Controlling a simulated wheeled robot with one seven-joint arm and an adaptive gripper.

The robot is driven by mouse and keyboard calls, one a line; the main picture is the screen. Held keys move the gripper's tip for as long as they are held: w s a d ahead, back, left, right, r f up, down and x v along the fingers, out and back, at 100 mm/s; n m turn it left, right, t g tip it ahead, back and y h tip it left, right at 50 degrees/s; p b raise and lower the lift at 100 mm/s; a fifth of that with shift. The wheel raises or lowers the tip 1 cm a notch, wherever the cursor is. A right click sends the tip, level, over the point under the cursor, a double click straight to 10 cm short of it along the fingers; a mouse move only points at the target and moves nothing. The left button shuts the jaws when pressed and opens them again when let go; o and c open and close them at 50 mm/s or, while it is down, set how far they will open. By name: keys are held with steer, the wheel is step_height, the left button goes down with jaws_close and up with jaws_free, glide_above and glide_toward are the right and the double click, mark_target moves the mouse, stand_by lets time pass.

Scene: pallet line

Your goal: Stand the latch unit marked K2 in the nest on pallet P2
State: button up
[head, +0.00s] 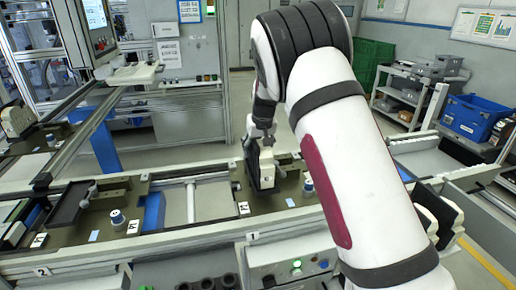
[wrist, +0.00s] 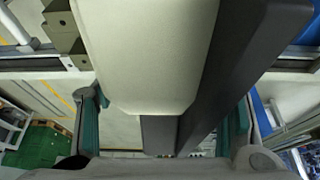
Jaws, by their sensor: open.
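A latch unit (head: 266,170), cream with a dark side, stands upright at the dark holder on the right-hand pallet (head: 290,187). My gripper (head: 262,138) is above it, pointing down. In the wrist view the cream and dark grey unit (wrist: 150,60) fills the middle. The open gripper (wrist: 163,125) has its green-padded fingers on either side of it, with gaps showing. The left-hand pallet (head: 107,205) has an empty dark nest (head: 70,205). White tags (head: 133,227) mark the pallets, too small to read surely. No K2 mark is legible.
Other cream and black units stand at the far left (head: 17,120) and on the right, partly behind my arm (head: 438,215). A frame post stands at the left. A blue bin (head: 474,117) sits at the back right.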

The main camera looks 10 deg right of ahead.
steer(key=b+v, duration=0.1)
steer(key=v, duration=1.1)
steer(key=shift+s+r+b, duration=0.15)
steer(key=shift+b, duration=0.2)
steer(key=s+r+y, duration=0.1)
steer(key=s+r, duration=0.3)
steer(key=s, duration=0.7)
steer(key=s+r, duration=0.4)
steer(key=s, duration=0.7)
steer(key=s+f, duration=0.1)
steer(key=s, duration=0.8)
steer(key=s+f+t+h, duration=0.1)
steer(key=s+f, duration=0.1)
steer(key=s, duration=0.7)
steer(key=shift+f, duration=0.3)
